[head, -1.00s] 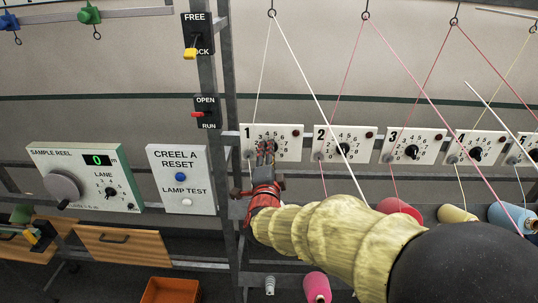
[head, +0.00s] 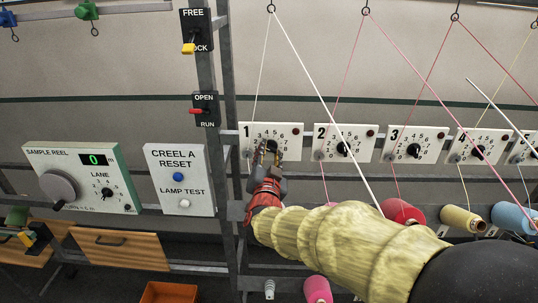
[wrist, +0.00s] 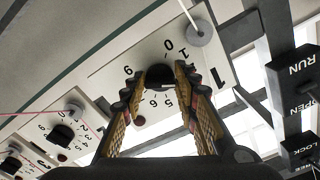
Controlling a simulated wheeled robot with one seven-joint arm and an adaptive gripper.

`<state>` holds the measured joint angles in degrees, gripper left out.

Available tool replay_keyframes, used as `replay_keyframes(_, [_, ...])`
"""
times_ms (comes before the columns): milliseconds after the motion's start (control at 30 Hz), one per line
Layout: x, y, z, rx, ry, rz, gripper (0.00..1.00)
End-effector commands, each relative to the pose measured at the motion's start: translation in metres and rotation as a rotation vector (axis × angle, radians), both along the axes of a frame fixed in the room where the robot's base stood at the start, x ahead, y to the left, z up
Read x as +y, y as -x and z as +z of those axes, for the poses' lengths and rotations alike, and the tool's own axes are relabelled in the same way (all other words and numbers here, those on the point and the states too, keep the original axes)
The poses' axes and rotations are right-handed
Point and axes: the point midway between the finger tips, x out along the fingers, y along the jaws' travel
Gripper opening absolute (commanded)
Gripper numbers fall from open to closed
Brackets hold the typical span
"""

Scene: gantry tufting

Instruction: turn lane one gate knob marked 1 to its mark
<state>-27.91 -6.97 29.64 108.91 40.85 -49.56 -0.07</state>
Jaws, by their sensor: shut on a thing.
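The lane one panel marked 1 (head: 290,133) is a white plate with a ring of numbers, left-most in the row in the head view. In the wrist view its plate (wrist: 120,75) shows upside down, with the black knob (wrist: 160,76) between my fingertips. My gripper (head: 267,150) reaches up to the panel from below and is shut on that knob; it also shows in the wrist view (wrist: 160,92). The fingers hide most of the knob and its pointer, so I cannot tell which number it points to.
Panels 2 (head: 345,131) and 3 (head: 412,131) stand to the right, with yarn strands slanting in front. A metal post (head: 208,70) with switches and the creel reset box (head: 180,195) are to the left. Yarn cones (head: 402,212) sit below.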

Motion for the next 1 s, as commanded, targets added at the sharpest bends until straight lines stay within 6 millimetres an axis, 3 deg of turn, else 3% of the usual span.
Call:
replay_keyframes(400, [-0.0011, 0.0002, -0.0018, 0.01, 0.213, 0.001, 0.05])
replay_keyframes(1000, [-0.0012, 0.0001, -0.0019, 0.011, 0.249, 0.0, 0.05])
